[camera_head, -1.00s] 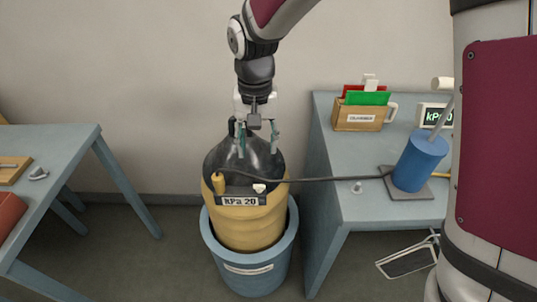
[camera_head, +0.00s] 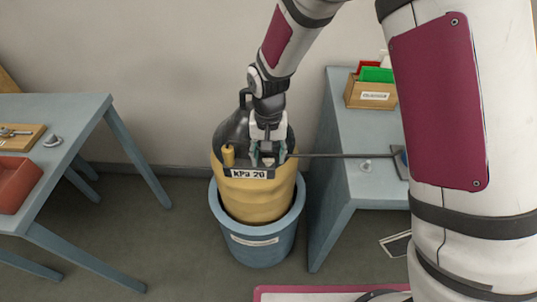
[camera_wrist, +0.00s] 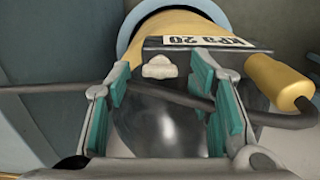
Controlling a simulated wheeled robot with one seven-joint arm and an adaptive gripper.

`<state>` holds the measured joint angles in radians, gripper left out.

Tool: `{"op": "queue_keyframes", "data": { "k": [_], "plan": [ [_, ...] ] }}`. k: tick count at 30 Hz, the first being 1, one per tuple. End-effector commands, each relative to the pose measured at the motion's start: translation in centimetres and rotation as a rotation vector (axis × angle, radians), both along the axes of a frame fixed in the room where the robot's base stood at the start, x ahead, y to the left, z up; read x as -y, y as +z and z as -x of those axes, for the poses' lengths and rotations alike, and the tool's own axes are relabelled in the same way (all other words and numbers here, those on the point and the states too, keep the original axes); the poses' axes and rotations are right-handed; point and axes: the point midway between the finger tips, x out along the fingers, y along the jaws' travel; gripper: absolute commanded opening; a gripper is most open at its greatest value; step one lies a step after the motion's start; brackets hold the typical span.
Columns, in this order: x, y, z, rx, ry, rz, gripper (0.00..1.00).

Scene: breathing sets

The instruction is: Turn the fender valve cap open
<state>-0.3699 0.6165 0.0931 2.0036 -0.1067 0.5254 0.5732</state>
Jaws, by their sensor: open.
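The fender (camera_head: 258,200) is yellow with a black top and stands in a blue tub. Its label (camera_head: 249,173) reads kPa 20. A small white winged knob, seemingly the valve cap (camera_wrist: 160,66), sits by the label in the wrist view; in the head view my gripper mostly hides it. My gripper (camera_head: 267,156) is over the fender's top near the label. In the wrist view my gripper (camera_wrist: 167,88) is open, its teal pads apart on either side of the knob. I cannot tell whether either pad touches it.
A dark hose (camera_wrist: 165,95) crosses the finger gap and joins a yellow fitting (camera_wrist: 280,82). The blue tub (camera_head: 252,245) surrounds the fender. A table (camera_head: 75,108) stands left, and another table (camera_head: 350,130) with a file box (camera_head: 370,94) stands right.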

Motion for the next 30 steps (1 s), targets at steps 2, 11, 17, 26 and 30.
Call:
{"op": "queue_keyframes", "data": {
  "k": [2,11,17,26,30],
  "plan": [
    [0.02,-0.29,0.04,-0.001,0.000,0.001,0.48],
    [0.02,-0.34,0.02,-0.001,0.001,0.001,0.39],
    [0.02,-0.32,0.02,0.000,0.001,0.001,0.00],
    [0.03,-0.32,-0.01,0.000,0.028,0.000,0.00],
    [0.04,-0.32,-0.05,0.001,0.084,0.001,0.00]
  ]
}}
